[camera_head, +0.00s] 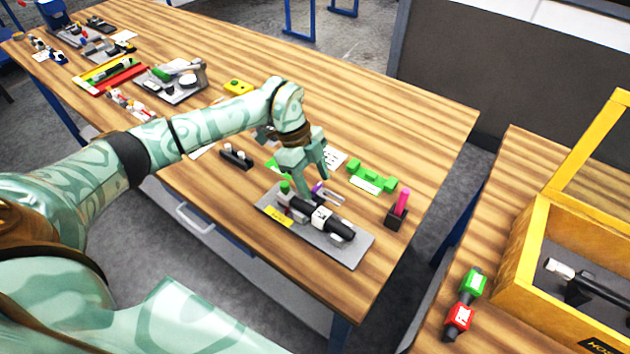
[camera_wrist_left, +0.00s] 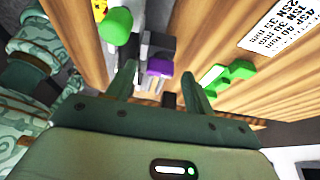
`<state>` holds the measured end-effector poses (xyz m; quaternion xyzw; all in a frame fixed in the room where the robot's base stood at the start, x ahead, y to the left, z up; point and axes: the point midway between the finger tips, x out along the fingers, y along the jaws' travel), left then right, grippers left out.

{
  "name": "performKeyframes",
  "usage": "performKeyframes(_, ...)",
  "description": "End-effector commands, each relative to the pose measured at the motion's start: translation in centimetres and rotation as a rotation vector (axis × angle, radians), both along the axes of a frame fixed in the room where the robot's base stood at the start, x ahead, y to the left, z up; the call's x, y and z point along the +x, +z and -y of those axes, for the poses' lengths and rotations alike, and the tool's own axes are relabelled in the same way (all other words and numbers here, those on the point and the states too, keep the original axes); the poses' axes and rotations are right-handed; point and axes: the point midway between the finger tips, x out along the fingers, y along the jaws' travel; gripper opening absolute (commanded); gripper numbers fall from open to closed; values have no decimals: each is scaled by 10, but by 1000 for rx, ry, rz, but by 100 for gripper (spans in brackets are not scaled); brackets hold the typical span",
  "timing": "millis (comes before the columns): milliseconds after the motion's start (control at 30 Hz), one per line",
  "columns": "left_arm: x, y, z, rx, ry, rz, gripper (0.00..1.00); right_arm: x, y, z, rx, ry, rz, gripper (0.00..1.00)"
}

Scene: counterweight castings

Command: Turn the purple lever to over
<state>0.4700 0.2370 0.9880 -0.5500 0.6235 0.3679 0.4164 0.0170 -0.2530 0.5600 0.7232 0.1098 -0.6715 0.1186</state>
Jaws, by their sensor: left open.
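The purple lever (camera_head: 318,187) shows as a small purple part with pale prongs on the device on a grey plate (camera_head: 307,236). The device has a black and white cylinder (camera_head: 319,219) and a green knob (camera_head: 285,187). My left gripper (camera_head: 314,183) points down just above the lever, its fingers apart. In the left wrist view the purple part (camera_wrist_left: 158,67) appears between the two open fingers (camera_wrist_left: 159,71), with the green knob (camera_wrist_left: 115,27) to the left. I cannot tell whether a finger touches the lever. My fingers partly hide the lever in the head view. My right gripper is out of view.
A green block part (camera_head: 372,178) lies behind the plate. A black holder with a pink piece (camera_head: 401,203) stands to the right. A black part (camera_head: 236,156) lies to the left. A yellow-framed crate (camera_head: 530,250) stands on the right table, beside a green and red piece (camera_head: 462,315).

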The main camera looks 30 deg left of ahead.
Motion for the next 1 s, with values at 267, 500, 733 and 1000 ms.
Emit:
performKeyframes(267,0,-7,3,0,0,0,53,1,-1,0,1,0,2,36)
performKeyframes(500,0,-7,3,0,-1,0,17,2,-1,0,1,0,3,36)
performKeyframes(733,0,-7,3,0,-4,1,8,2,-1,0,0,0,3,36)
performKeyframes(1000,1,-6,3,2,-83,2,8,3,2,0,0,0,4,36)
